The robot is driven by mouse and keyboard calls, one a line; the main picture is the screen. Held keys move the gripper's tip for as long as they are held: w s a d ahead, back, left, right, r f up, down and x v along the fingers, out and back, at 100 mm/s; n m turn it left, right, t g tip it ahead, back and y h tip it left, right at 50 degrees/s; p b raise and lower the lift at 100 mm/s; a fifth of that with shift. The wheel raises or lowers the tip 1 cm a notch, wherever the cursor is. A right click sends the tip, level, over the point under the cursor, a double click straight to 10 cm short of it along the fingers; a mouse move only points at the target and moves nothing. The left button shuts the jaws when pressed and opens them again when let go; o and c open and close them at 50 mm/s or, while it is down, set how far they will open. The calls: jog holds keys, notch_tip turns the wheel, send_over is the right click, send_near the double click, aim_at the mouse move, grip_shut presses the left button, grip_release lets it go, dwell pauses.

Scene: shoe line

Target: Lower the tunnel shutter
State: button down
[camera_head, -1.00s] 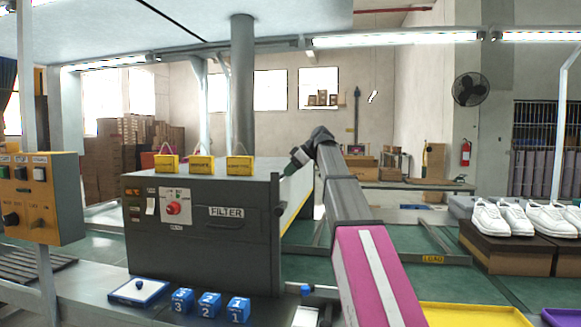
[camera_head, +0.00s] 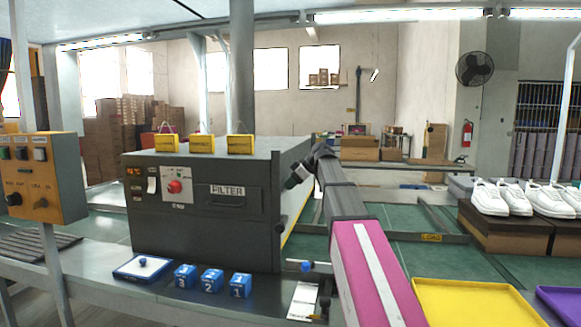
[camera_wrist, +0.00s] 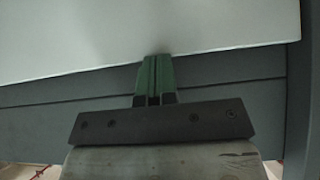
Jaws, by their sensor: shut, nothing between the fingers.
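The tunnel is a dark grey box (camera_head: 205,235) with a FILTER panel on its front, left of centre in the head view. I cannot clearly make out its shutter; a small dark knob-like piece (camera_head: 281,228) sticks out at its right front edge. My gripper (camera_head: 290,182) is beside the tunnel's upper right side, pointing down and left, below the top edge. In the wrist view the green fingers (camera_wrist: 154,80) are shut together with nothing between them. They overlap dark grey bars (camera_wrist: 210,75) under a pale flat surface (camera_wrist: 140,35); contact cannot be told.
Yellow tags (camera_head: 201,144) stand on the tunnel's top. Blue numbered blocks (camera_head: 212,281) and a blue-edged tray (camera_head: 143,268) lie before it. A control box (camera_head: 45,180) is at left. White shoes (camera_head: 490,198) and a yellow tray (camera_head: 470,303) are at right.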

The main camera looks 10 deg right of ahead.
aim_at(288, 204)
notch_tip(288, 204, down, 7)
jog(key=shift+f, duration=0.2)
dwell(0.4)
